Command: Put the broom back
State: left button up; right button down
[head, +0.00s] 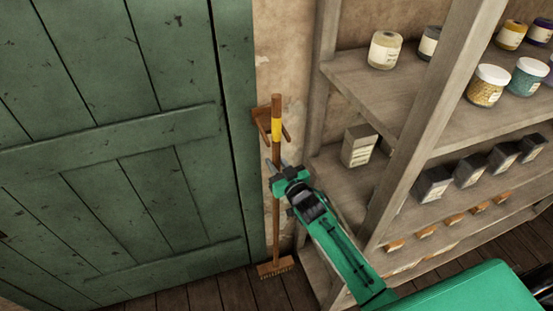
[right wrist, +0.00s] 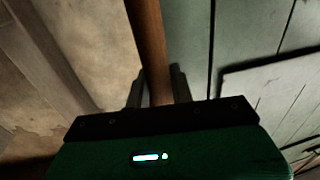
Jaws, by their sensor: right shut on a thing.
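The broom (head: 276,220) stands nearly upright against the wall strip between the green door and the shelves. It has a brown wooden handle with a yellow band, and its bristle head (head: 276,267) is down at the floor. The upper handle is at a wooden wall holder (head: 262,118) with two prongs; I cannot tell whether it is fully seated between them. My right gripper (head: 279,165) is shut on the handle below the holder. In the right wrist view the handle (right wrist: 147,45) runs between the fingers (right wrist: 156,85). My left gripper is not in view.
A green plank door (head: 120,130) fills the left side. A wooden shelf unit (head: 395,190) with jars, tins and boxes stands close on the right, and my right arm passes in front of it. The wood floor (head: 205,297) shows below.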

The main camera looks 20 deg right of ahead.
jog(key=f, duration=0.2)
jog(key=f+p, duration=0.1)
jog(key=shift+w+f, duration=0.25)
jog(key=shift+f, duration=0.15)
jog(key=c, duration=1.2)
grip_release()
jog(key=shift+s+f, duration=0.1)
jog(key=shift+f, duration=0.05)
